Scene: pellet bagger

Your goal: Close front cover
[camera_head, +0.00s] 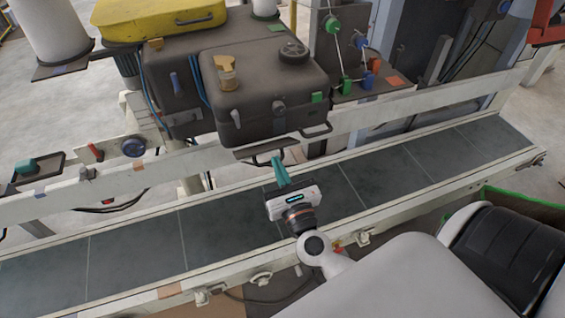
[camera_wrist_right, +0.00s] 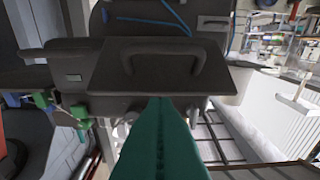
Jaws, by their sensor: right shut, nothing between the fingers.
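The dark box-shaped machine (camera_head: 270,85) stands behind the conveyor. A dark flat panel with a bar handle, seemingly the front cover (camera_head: 262,146), juts out at the box's lower front edge. The panel fills the upper middle of the right wrist view (camera_wrist_right: 125,77), with its handle (camera_wrist_right: 200,70) facing the camera. My right gripper (camera_head: 277,158) has teal fingers, shut and empty, pointing up at the panel's lower edge. In the right wrist view its fingertips (camera_wrist_right: 160,101) overlap that edge; I cannot tell whether they touch. My left gripper is not in view.
The conveyor belt (camera_head: 135,255) with pale rails runs across below the machine. A second handle (camera_head: 317,130) sticks out at the box's right corner. A panel with green, blue and red valves (camera_head: 350,60) stands to the right. A yellow case (camera_head: 155,18) lies behind.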

